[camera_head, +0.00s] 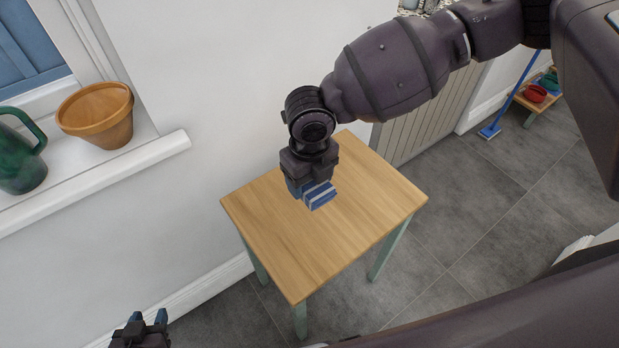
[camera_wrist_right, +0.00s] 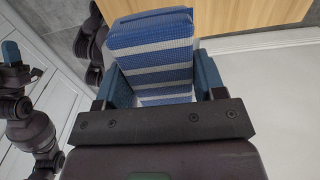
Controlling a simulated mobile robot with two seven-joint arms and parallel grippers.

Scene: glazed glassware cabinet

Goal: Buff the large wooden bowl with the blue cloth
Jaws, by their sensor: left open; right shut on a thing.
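My right gripper (camera_head: 310,186) is shut on the blue cloth (camera_head: 321,198), a folded cloth with blue and white stripes. It holds the cloth over the wooden table (camera_head: 280,235); I cannot tell whether the cloth touches the top. In the right wrist view the cloth (camera_wrist_right: 152,62) sits between the two blue fingers (camera_wrist_right: 165,85). My left gripper (camera_head: 147,320) is open and empty at the bottom left, low and away from the table. I see no large wooden bowl in either view.
The visible tabletop is bare. A windowsill (camera_head: 90,180) at the left holds a terracotta pot (camera_head: 97,118) and a green jug (camera_head: 20,155). A blue broom (camera_head: 490,131) and a low stand (camera_head: 530,105) with red and green items are far right.

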